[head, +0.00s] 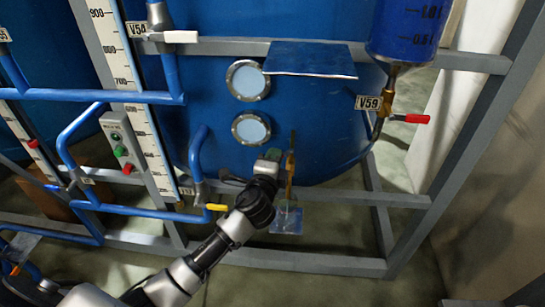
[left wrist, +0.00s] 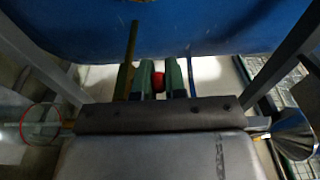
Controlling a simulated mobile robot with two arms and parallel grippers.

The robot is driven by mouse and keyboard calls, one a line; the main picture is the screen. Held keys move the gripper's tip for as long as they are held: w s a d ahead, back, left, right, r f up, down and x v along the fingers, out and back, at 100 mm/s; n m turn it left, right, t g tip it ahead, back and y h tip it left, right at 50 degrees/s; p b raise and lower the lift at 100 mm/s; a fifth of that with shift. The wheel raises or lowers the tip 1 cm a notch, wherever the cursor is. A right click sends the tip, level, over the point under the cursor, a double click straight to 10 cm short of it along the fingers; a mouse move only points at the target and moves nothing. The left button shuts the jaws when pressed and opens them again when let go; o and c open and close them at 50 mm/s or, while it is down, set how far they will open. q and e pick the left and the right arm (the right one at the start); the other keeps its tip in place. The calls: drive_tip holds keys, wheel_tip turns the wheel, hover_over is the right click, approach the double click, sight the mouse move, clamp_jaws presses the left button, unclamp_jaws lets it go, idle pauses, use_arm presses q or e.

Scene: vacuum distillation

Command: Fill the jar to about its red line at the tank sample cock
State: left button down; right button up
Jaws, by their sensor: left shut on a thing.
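The sample cock (head: 291,170) is a thin brass fitting low on the front of the blue tank (head: 310,120). A clear glass jar (head: 288,214) is below its spout. In the left wrist view the jar (left wrist: 40,124) shows a red ring at the left edge; I cannot tell its liquid level. My left gripper (head: 270,157) is at the cock, just left of the brass pipe. In the left wrist view its green fingers (left wrist: 159,80) are shut on a small red piece (left wrist: 158,79), apparently the cock's handle. My right gripper is not in view.
A small blue plate (head: 287,227) lies under the jar. Grey frame bars (head: 330,262) and blue pipes (head: 80,150) surround the tank. A red-handled valve V59 (head: 410,118) is at the right. A funnel-like metal piece (left wrist: 295,137) shows at right in the wrist view.

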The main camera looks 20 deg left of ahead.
use_arm(q)
drive_tip(key=shift+s+d+f+n+y+b, duration=0.1)
drive_tip(key=shift+d+n+y+b, duration=0.1)
drive_tip(key=shift+n+y, duration=0.25)
drive_tip(key=shift+s+d+n+y+b, duration=0.15)
drive_tip(key=shift+n+y, duration=0.1)
drive_tip(key=shift+y, duration=0.3)
drive_tip(key=c, duration=1.2)
unclamp_jaws()
drive_tip(key=v, duration=1)
drive_tip(key=shift+s+d+r, duration=0.2)
drive_tip(key=shift+s, duration=0.1)
